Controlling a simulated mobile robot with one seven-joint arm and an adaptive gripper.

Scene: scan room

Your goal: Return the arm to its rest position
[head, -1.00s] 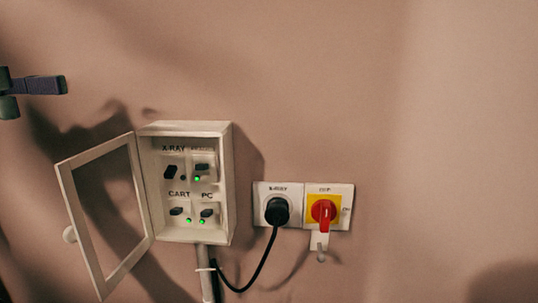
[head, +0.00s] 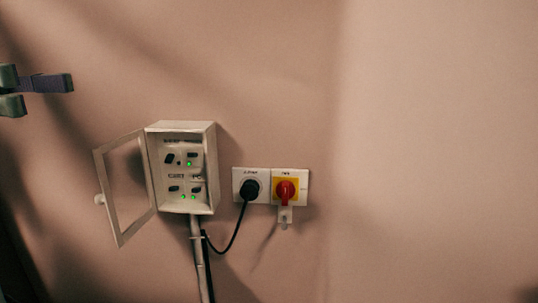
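Part of my gripper (head: 12,91) shows at the left edge, cut off by the frame. Two grey-green finger-like pieces lie one above the other, and a dark purple bar reaches right from near them. I cannot tell whether the bar is part of the gripper or held in it. My gripper is apart from the wall fittings, up and left of the white switch box (head: 206,168). The rest of the arm is out of view.
The box's framed door (head: 107,190) stands open to the left. Inside are several dark switches and green lights. To the right are a black plug (head: 250,189) with a hanging cable and a red rotary switch (head: 286,192) on yellow. The wall farther right is bare.

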